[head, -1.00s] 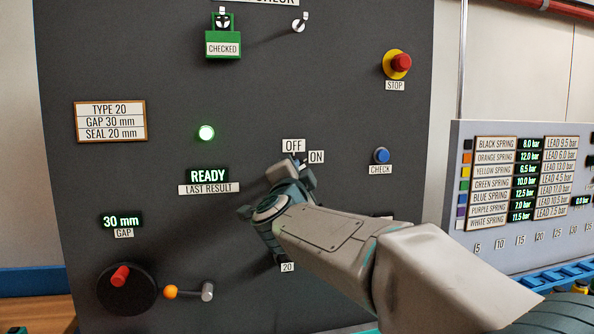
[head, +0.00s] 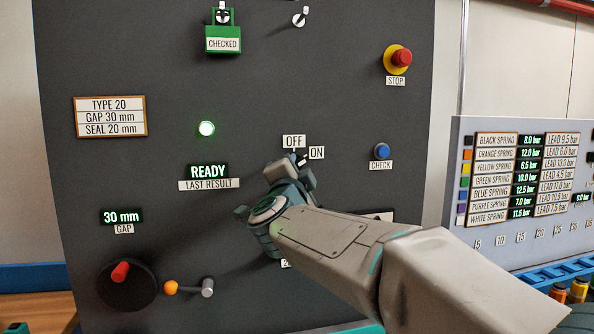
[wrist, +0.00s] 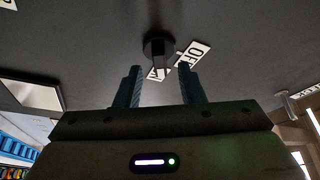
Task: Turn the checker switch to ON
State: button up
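The checker switch is a dark knob with a lever. In the wrist view the knob (wrist: 158,50) stands out from the grey panel, ahead of and between my fingers. Its lever overlaps the partly hidden ON label (wrist: 157,74), and the OFF label (wrist: 193,54) lies beside it. I cannot tell for sure which label it points to. In the head view the OFF label (head: 293,141) and the ON label (head: 316,152) show above my gripper (head: 298,159), which hides most of the switch. My gripper (wrist: 160,84) is open, its blue fingers apart, with no visible contact on the knob.
The panel also carries a blue CHECK button (head: 380,151), a red STOP button (head: 400,58), a lit green lamp (head: 206,129) and a READY display (head: 208,172). A crank with a red handle (head: 120,272) is at lower left. A spring chart board (head: 520,190) stands at right.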

jog(key=b+v, duration=0.1)
jog(key=v, duration=1)
jog(key=shift+s, duration=0.4)
jog(key=s+d+f+n+g+y+p, duration=0.2)
jog(key=s+d+f+n+g+p, duration=0.15)
jog(key=f+n+g, duration=0.35)
jog(key=s+d+f+n+g+y+p, duration=0.25)
jog(key=d+f+n, duration=0.2)
jog(key=f, duration=0.55)
jog(key=s+d+f+n+g+h+p, duration=0.1)
jog(key=s+d+f+g, duration=0.3)
jog(key=s, duration=0.3)
jog(key=s+d+f+g+h+p, duration=0.1)
jog(key=s+d+f+g+h, duration=0.1)
jog(key=s+d+f+g, duration=0.2)
jog(key=s+d+f, duration=0.1)
jog(key=s+d, duration=0.1)
jog(key=d, duration=0.1)
jog(key=shift+s+d+n, duration=0.2)
jog(key=shift+s+n, duration=0.15)
jog(key=shift+s, duration=0.05)
